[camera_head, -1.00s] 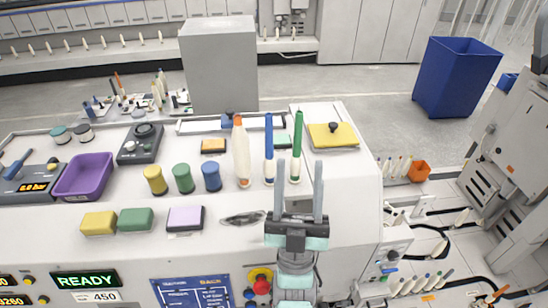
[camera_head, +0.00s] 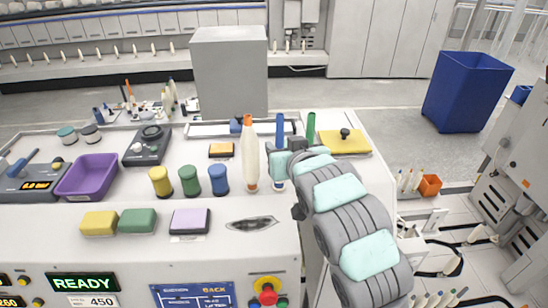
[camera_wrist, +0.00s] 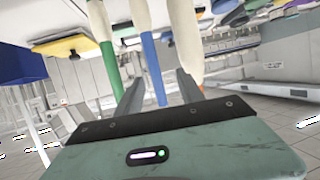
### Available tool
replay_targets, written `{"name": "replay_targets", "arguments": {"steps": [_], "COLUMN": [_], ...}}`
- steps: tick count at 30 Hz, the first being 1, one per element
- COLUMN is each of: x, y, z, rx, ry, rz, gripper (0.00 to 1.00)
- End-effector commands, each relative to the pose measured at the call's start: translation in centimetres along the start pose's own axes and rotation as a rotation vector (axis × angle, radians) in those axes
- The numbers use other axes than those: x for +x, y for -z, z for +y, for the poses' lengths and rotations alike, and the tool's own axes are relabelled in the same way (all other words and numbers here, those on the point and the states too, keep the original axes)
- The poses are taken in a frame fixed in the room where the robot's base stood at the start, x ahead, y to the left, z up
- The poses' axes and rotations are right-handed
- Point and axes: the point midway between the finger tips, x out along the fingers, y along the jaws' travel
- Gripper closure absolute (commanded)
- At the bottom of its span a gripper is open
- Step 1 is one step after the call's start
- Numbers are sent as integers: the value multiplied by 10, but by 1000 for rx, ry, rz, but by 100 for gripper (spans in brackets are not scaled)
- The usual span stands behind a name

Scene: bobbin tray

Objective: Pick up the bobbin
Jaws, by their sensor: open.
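Three tall bobbins stand in a row on the white worktop: a cream one with an orange tip (camera_head: 250,155), one with a blue top (camera_head: 280,128) and one with a green top (camera_head: 311,125). In the wrist view, the blue bobbin (camera_wrist: 152,68) lines up between the two fingers. The green bobbin (camera_wrist: 104,45) and the orange-tipped bobbin (camera_wrist: 185,38) lie to either side. I cannot tell whether either finger touches a bobbin.
Yellow, green and blue spools (camera_head: 189,181) stand left of the bobbins. A purple tray (camera_head: 88,178), sponge-like blocks (camera_head: 137,221) and a yellow pad with a black knob (camera_head: 345,143) also lie on the worktop. A dark oval piece (camera_head: 251,224) lies near the front edge.

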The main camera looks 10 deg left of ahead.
Motion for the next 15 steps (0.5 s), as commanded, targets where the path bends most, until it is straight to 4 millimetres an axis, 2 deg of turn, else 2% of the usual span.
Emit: {"name": "replay_targets", "arguments": {"steps": [1,3,12,15], "x": [-1,2,43,51], "y": [-5,-9,-11,-11], "z": [10,14,15,15], "rx": [-1,-3,-1,-5], "ry": [-16,-23,-23,-23], "rz": [-19,-34,-36,-31], "gripper": [55,55,55,55]}}
